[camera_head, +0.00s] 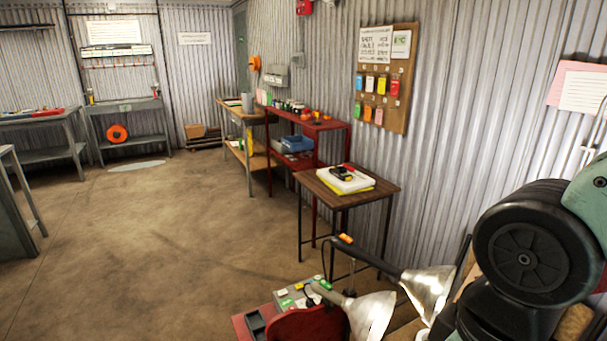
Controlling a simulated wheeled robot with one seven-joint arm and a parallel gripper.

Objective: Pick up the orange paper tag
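Several small coloured tags hang in two rows on a brown pegboard (400,55) on the corrugated wall, right of centre. The upper row has blue, yellow-orange and red tags. They are small, so close shades are hard to tell apart. My gripper is not in view.
A small wooden table (325,185) with a white and yellow stack stands below the board. A red shelf (305,125) stands behind it. Lamps (425,285) and a red unit (310,322) are in the near foreground. The floor (150,240) at left is clear.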

